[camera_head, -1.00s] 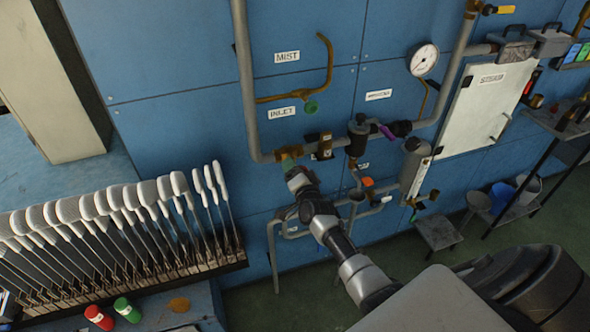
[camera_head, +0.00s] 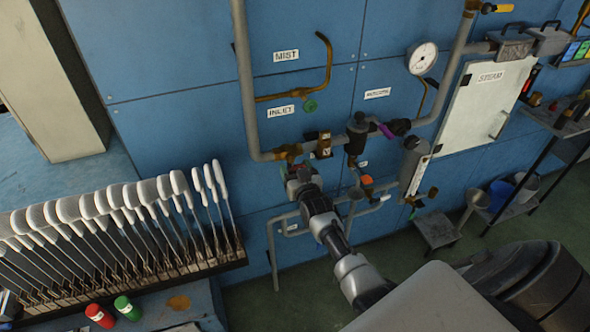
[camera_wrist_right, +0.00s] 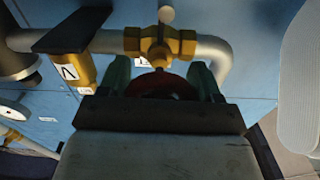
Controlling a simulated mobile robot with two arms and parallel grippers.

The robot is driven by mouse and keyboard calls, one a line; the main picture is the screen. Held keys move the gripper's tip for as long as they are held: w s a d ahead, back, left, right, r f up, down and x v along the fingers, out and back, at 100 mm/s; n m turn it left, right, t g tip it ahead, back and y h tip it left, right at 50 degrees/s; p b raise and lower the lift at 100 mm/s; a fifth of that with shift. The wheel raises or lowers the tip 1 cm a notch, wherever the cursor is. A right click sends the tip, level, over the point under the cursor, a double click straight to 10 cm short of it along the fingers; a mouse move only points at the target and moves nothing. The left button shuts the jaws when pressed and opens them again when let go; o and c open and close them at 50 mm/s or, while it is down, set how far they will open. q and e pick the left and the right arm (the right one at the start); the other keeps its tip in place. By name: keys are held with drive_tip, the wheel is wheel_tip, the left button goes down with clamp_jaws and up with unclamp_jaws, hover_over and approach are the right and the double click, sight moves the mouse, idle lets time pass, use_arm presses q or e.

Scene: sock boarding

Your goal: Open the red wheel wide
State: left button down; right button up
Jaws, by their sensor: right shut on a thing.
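The red wheel (camera_wrist_right: 160,84) sits under a brass valve body (camera_wrist_right: 160,43) in the right wrist view, partly hidden by the gripper's palm. My right gripper (camera_wrist_right: 162,80) is shut on the wheel, with a greenish finger on either side of its rim. In the head view my right gripper (camera_head: 291,174) is at the brass valve (camera_head: 288,152) on the pipe below the INLET label (camera_head: 281,111). The wheel is mostly hidden there by the gripper. My left gripper is not in view.
A grey vertical pipe (camera_head: 247,85) runs down beside the valve. A green wheel (camera_head: 310,105) on a brass pipe is above. A black filter (camera_head: 357,135) is to the right. A rack of white sock boards (camera_head: 130,215) stands at left.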

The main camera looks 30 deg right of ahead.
drive_tip(key=n, duration=0.3)
drive_tip(key=shift+f+n+b, duration=0.1)
drive_tip(key=shift+n+b, duration=0.2)
drive_tip(key=shift+n, duration=0.1)
drive_tip(key=n, duration=0.2)
drive_tip(key=shift+d+n+b, duration=0.1)
drive_tip(key=shift+n+b, duration=0.3)
drive_tip(key=n+b, duration=0.1)
drive_tip(key=n, duration=0.2)
drive_tip(key=shift+n, duration=0.3)
drive_tip(key=n+b, duration=0.2)
drive_tip(key=n, duration=0.1)
drive_tip(key=shift+n, duration=0.3)
drive_tip(key=n+b, duration=0.1)
drive_tip(key=n, duration=0.2)
drive_tip(key=shift+n, duration=0.3)
drive_tip(key=n, duration=0.1)
drive_tip(key=n+b, duration=0.1)
drive_tip(key=shift+d+r+n, duration=0.1)
drive_tip(key=shift+r+n, duration=0.1)
drive_tip(key=shift+n, duration=0.2)
drive_tip(key=n, duration=0.2)
drive_tip(key=shift+n+b, duration=0.3)
drive_tip(key=shift+b, duration=0.1)
drive_tip(key=shift+r+n, duration=0.1)
drive_tip(key=shift+n, duration=1.6)
